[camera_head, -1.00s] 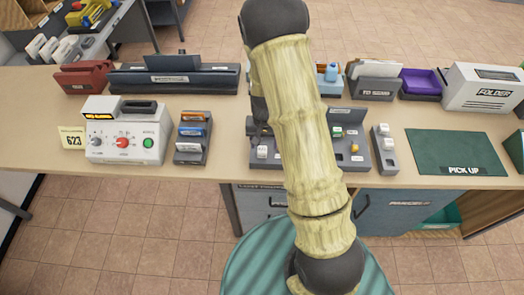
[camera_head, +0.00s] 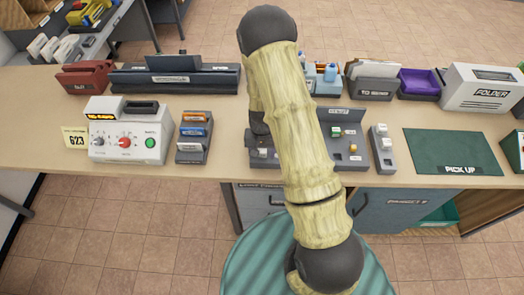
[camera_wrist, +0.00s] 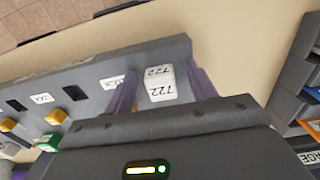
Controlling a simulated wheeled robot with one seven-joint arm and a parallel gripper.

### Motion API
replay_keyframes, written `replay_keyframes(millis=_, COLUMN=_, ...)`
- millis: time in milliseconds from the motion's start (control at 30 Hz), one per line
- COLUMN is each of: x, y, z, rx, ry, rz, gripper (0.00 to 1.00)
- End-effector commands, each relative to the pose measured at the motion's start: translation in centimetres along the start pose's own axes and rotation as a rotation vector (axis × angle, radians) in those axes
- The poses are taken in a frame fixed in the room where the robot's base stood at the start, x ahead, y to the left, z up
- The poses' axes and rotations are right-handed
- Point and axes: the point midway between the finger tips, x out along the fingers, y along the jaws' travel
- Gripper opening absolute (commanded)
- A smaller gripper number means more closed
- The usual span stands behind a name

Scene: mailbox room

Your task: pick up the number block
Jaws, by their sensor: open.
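The white number block (camera_wrist: 160,83), marked 722, stands at one end of the grey slotted tray (camera_wrist: 120,57). In the wrist view it lies between the two purple fingers of my open gripper (camera_wrist: 161,88). I cannot tell whether either finger touches it.
Green and yellow blocks (camera_wrist: 50,140) sit farther along the tray. A small holder with white blocks (camera_head: 382,160) stands to its right, then a green pick-up mat (camera_head: 450,150). A holder with coloured stamps (camera_head: 193,148) and a dial machine (camera_head: 128,135) stand to the left.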

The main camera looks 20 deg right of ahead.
Motion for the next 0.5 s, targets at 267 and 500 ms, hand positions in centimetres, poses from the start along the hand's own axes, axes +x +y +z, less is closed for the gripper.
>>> replay_keyframes(millis=267, x=-0.02, y=0.0, z=0.01, rx=0.0, ry=0.0, rz=0.0, gripper=0.56)
replay_keyframes(millis=500, x=-0.03, y=0.0, z=0.01, rx=0.0, ry=0.0, rz=0.0, gripper=0.21)
